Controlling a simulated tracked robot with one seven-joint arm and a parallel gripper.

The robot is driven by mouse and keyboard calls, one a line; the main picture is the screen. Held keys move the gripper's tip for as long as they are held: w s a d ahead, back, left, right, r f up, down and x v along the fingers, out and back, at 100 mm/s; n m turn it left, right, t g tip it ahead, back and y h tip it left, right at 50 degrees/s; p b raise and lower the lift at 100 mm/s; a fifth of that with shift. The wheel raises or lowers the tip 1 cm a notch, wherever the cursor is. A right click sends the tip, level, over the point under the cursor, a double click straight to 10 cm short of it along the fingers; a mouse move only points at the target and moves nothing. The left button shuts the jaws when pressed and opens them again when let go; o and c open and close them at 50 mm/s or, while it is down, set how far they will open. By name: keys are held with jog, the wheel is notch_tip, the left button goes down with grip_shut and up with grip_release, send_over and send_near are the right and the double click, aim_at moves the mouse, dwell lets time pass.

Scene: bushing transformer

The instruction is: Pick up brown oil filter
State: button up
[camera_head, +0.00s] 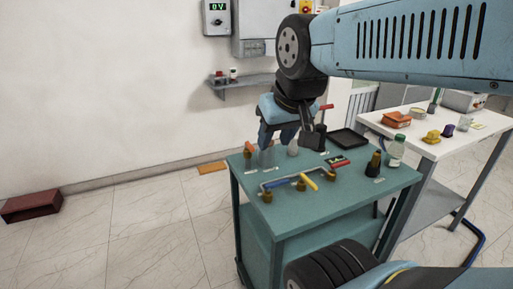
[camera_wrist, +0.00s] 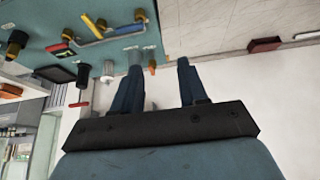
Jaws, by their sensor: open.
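My gripper (camera_head: 276,138) is open over the far left part of the green cart. In the wrist view, its two blue fingers (camera_wrist: 159,68) stand wide apart with nothing gripped. The far-left piece seems to show between the fingers in the wrist view (camera_wrist: 152,67), beyond the tips. A taller dark brown and gold bottle-like piece (camera_head: 374,164) stands at the right. I cannot tell which one is the oil filter.
The green cart (camera_head: 345,205) also holds a grey cylinder (camera_head: 266,156), a pale bottle (camera_head: 292,147), a black tray (camera_head: 347,139), a bent grey bar (camera_head: 280,183) and a white-green bottle (camera_head: 396,151). A white table (camera_head: 430,146) stands at right. The wall is close behind.

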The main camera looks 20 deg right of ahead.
jog(key=shift+a, duration=0.25)
jog(key=shift+o, duration=1)
jog(key=shift+w, duration=0.1)
jog(key=w+f+m+g+y, duration=0.3)
jog(key=w+f+m+y, duration=0.7)
jog(key=w+m, duration=0.3)
jog(key=w+d+f+m+t+h, duration=0.1)
jog(key=w+d+f+m+t, duration=0.25)
jog(key=d+m, duration=0.3)
jog(key=w+d+f+m+t, duration=0.2)
jog(key=w+d+m+t, duration=0.1)
jog(key=d+m+t, duration=0.3)
jog(key=w+d+f+m+t+h, duration=0.1)
jog(key=w+d+f+m+t, duration=0.3)
jog(key=d, duration=0.4)
jog(key=shift+m, duration=0.65)
jog(key=shift+s+a+x, duration=0.1)
jog(key=shift+a+x, duration=0.05)
jog(key=shift+x, duration=2.05)
jog(key=shift+s+a+x, duration=0.1)
jog(key=shift+a+x, duration=0.05)
jog(key=shift+x, duration=2.05)
jog(key=shift+a+x, duration=0.1)
jog(key=shift+x, duration=2.1)
grip_shut()
